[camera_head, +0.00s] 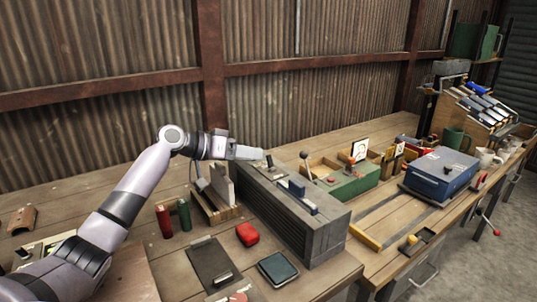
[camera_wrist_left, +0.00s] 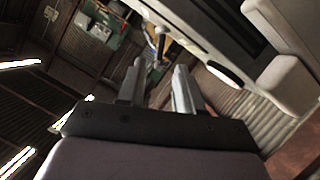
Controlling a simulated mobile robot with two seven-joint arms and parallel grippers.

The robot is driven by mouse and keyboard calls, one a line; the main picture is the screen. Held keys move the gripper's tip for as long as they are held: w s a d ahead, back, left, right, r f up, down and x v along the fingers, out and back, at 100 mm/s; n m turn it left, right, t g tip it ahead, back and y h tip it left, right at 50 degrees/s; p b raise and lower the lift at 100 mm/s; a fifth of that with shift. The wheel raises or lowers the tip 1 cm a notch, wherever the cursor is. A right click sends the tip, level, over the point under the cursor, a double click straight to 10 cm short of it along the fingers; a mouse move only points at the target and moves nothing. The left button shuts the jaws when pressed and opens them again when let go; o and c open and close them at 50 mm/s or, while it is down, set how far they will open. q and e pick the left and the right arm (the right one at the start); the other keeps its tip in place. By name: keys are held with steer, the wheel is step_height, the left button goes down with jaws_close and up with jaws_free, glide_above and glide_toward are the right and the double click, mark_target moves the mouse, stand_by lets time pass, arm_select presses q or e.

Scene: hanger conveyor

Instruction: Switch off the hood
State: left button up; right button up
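No thing in view is plainly marked as the hood. A long grey slatted box (camera_head: 320,232), which may be it, stands on the bench in the head view. Small controls sit on its top, including a blue piece (camera_head: 297,188) and a small dark upright piece (camera_head: 269,160) at its far end. My left gripper (camera_head: 258,154) is just above that far end, pointing right; I cannot tell whether it touches anything. In the left wrist view its two fingers (camera_wrist_left: 159,67) stand apart with nothing clearly held between them. My right gripper is not in view.
A wooden rack (camera_head: 217,212), a red can (camera_head: 164,222) and a green can (camera_head: 184,214) stand left of the box. A red case (camera_head: 247,234) and a clipboard (camera_head: 213,262) lie before it. A green box (camera_head: 347,184) and blue box (camera_head: 441,172) stand to the right.

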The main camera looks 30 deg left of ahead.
mark_target(269, 157)
arm_select(q)
steer(key=shift+p+x, duration=0.65)
steer(key=shift+x, duration=2.5)
steer(key=shift+d, duration=0.1)
jaws_close()
